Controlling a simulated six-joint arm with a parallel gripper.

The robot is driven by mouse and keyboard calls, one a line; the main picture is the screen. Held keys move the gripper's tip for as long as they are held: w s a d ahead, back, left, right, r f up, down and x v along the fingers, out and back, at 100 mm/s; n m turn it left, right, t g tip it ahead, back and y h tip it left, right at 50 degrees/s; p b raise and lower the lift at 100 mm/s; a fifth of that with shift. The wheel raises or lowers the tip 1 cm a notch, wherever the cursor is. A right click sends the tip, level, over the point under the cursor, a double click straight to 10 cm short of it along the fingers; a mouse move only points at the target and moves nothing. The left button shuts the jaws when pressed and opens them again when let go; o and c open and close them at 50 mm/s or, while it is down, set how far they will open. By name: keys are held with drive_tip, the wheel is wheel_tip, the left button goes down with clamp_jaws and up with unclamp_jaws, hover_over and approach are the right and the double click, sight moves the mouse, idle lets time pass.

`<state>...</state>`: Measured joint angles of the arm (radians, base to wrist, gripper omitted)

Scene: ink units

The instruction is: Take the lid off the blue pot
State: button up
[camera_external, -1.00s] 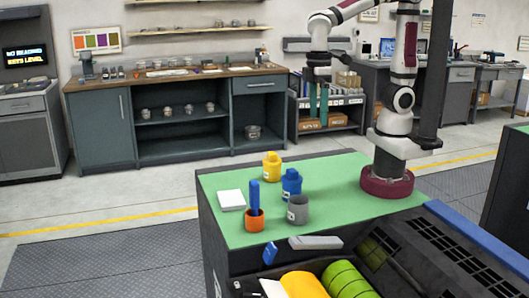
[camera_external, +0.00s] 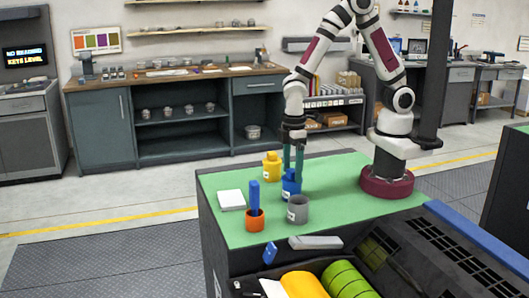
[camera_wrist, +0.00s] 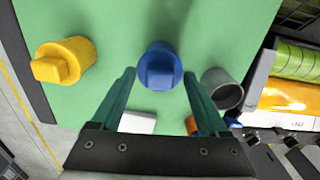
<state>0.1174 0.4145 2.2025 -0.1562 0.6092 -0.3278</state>
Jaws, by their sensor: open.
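The blue pot (camera_external: 291,190) stands upright on the green tabletop with its lid (camera_external: 290,175) on. In the wrist view the blue lid (camera_wrist: 159,73) shows from above, with a block-shaped knob, and hides most of the pot. My gripper (camera_external: 293,170) is over the blue pot, fingers pointing down. In the external view the fingers overlap the lid. In the wrist view my gripper (camera_wrist: 158,80) is open, with a finger to each side and the lid ahead between the tips. I cannot tell whether they touch it.
A yellow lidded pot (camera_external: 271,167) stands behind. A grey open pot (camera_external: 298,210) stands close in front. A white square (camera_external: 231,200) lies at left. The green top (camera_external: 335,190) is clear toward my base.

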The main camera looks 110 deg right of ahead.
clamp_jaws()
idle(0.3)
